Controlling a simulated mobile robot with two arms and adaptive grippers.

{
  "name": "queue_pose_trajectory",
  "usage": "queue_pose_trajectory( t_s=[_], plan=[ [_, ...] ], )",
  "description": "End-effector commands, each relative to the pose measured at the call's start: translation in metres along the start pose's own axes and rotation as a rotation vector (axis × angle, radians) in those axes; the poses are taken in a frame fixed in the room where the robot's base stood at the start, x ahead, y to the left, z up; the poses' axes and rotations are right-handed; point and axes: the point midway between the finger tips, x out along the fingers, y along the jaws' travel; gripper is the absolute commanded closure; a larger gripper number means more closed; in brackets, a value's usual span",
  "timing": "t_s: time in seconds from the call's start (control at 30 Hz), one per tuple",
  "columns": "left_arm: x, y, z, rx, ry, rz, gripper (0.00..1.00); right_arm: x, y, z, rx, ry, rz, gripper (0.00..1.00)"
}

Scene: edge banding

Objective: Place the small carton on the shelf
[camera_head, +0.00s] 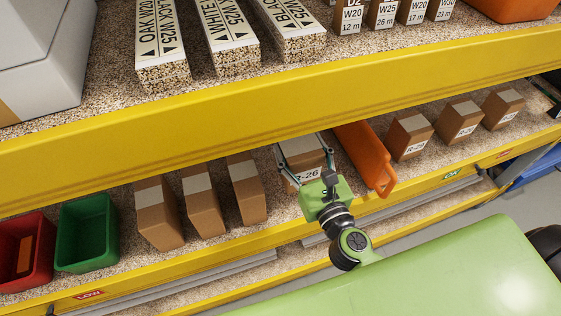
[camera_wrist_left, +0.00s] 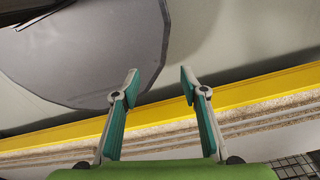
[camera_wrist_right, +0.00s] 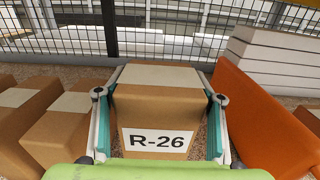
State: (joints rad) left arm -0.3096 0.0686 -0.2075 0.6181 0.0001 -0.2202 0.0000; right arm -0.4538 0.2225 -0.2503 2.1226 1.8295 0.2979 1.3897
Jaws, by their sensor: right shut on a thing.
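The small carton is a brown box labelled R-26 (camera_head: 306,162) with a pale strip of tape on top. It is on the lower shelf (camera_head: 282,205), between a row of brown cartons and an orange bin. My right gripper (camera_head: 304,146) is shut on it, with one finger along each side. In the right wrist view the carton (camera_wrist_right: 160,110) sits upright between the two fingers (camera_wrist_right: 160,90), its label facing me. Whether its base touches the shelf is hidden. My left gripper (camera_wrist_left: 158,80) is open and empty in the left wrist view, and does not show in the head view.
Brown cartons (camera_head: 205,200) stand to the left, and the orange bin (camera_head: 365,158) is close on the right. More cartons (camera_head: 409,136) stand beyond it. Green (camera_head: 88,233) and red (camera_head: 25,252) bins are far left. The yellow upper shelf edge (camera_head: 250,110) hangs above.

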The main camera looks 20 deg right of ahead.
Motion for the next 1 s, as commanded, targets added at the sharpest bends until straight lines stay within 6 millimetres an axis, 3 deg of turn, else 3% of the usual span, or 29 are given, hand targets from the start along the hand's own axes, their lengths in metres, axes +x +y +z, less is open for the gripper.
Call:
queue_pose_trajectory(
  t_s=[0.03, 0.13, 0.43, 0.63, 1.0],
  plan=[
    [0.012, -0.004, 0.0, 0.0, 0.001, -0.004, 0.6, 0.006, 0.006, -0.016, 0.001, -0.001, -0.003, 0.7],
    [0.021, -0.011, -0.002, 0.0, 0.004, -0.012, 0.6, 0.015, 0.017, -0.033, 0.0, -0.002, -0.001, 0.7],
    [0.032, -0.018, -0.007, -0.004, 0.011, -0.021, 0.6, 0.027, 0.033, -0.055, -0.001, -0.002, 0.0, 0.7],
    [0.051, -0.017, -0.005, -0.004, 0.011, -0.019, 0.6, 0.029, 0.036, -0.084, -0.003, -0.001, -0.001, 0.7],
    [0.052, -0.011, -0.004, -0.003, 0.011, -0.013, 0.6, 0.029, 0.036, -0.088, -0.001, -0.003, -0.001, 0.7]
  ],
)
